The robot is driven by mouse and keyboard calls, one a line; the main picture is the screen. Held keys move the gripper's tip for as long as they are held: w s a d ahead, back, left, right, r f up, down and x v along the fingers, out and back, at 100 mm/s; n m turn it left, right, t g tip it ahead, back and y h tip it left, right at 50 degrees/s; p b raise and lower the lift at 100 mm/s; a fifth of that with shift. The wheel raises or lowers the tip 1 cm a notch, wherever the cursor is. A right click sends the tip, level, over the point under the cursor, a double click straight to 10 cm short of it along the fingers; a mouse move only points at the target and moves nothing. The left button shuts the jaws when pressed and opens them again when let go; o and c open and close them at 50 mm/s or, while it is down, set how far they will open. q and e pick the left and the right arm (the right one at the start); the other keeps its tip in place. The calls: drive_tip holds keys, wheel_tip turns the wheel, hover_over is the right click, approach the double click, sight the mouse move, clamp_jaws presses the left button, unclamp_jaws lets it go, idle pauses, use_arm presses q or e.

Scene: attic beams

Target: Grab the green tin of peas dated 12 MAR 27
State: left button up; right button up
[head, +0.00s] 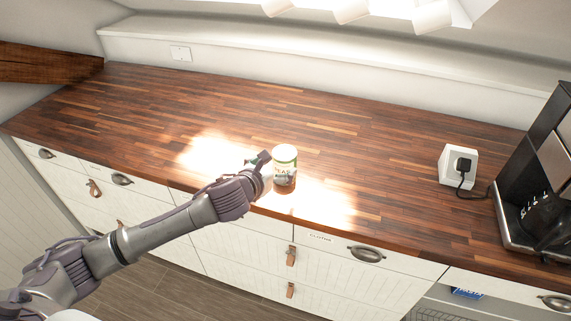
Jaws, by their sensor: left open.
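A single small tin (285,167) with a pale top and a green and white label stands upright on the wooden counter near its front edge. Dark lettering on the label is partly visible, but the date is too small to read. My left gripper (262,162) is open just left of the tin, with its fingers close to the tin's side. I cannot tell whether they touch it. Part of the tin's left side is hidden by the gripper. My right gripper is not in view.
The wooden counter (350,155) is broadly clear around the tin, with bright sun patches. At the right are a white socket block with a black plug (447,162) and a black coffee machine (540,190). White drawers (235,248) line the front below the edge.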

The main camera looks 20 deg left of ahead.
sight(285, 158)
use_arm(q)
drive_tip(key=p+x, duration=0.1)
drive_tip(key=x, duration=0.6)
drive_tip(key=shift+w+f, duration=0.2)
drive_tip(key=shift+w, duration=0.05)
drive_tip(key=shift+a, duration=0.1)
drive_tip(key=c, duration=1.5)
drive_tip(key=shift+r, duration=0.15)
drive_tip(key=shift+c, duration=0.8)
